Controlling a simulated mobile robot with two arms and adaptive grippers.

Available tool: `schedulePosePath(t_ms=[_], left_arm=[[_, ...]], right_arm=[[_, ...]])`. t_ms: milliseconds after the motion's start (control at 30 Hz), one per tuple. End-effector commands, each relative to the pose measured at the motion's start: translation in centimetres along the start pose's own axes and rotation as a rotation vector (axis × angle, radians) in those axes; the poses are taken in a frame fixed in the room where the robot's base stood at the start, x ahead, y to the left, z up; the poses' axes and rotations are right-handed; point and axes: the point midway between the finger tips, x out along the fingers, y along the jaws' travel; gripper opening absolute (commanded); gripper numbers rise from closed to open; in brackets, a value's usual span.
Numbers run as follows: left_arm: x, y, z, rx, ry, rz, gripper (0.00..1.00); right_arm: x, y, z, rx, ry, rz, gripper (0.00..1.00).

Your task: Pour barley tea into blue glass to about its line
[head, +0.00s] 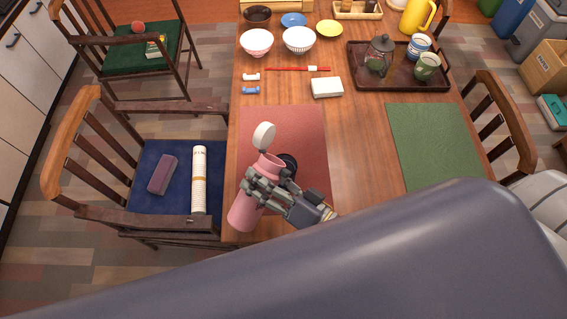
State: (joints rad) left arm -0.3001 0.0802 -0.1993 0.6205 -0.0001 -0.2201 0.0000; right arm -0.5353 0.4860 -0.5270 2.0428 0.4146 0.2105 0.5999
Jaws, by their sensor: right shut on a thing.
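My right gripper (262,192) is shut around the body of a pink bottle (247,211) above the near left part of the table. The bottle leans, with its mouth toward the far side and its round white lid (264,136) standing open. A dark round thing (288,162) shows just right of the bottle's neck, partly hidden by the gripper; I cannot tell what it is. I cannot make out a blue glass or any tea. My left gripper is not in view.
A red mat (285,125) lies under the bottle area, and a green mat (434,145) lies to the right. Bowls, a red chopstick pair (290,69), a white block (327,87) and a dark tray (400,82) with cups stand farther back. Bare wood lies between the mats.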

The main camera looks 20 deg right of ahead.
Motion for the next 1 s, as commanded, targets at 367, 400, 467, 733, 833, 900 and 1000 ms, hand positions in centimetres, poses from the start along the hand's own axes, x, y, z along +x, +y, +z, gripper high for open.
schedulePosePath(t_ms=[367,400,467,733,833,900,1000], left_arm=[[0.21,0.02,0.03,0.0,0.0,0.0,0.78],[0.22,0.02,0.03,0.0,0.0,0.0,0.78],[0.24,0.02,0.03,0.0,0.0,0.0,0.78],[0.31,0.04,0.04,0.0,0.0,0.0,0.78],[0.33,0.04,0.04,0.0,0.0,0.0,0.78],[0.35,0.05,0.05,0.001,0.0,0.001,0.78],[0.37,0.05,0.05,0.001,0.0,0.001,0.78]], right_arm=[[0.03,-0.29,-0.2,0.041,0.002,-0.004,0.14],[0.03,-0.33,-0.22,0.045,0.002,-0.004,0.14],[0.03,-0.36,-0.24,0.052,0.002,-0.004,0.14],[0.02,-0.48,-0.33,0.082,0.0,-0.003,0.14],[0.01,-0.54,-0.37,0.093,0.0,-0.003,0.14],[0.01,-0.58,-0.4,0.101,-0.001,-0.003,0.14],[0.0,-0.64,-0.44,0.112,-0.001,-0.003,0.14]])
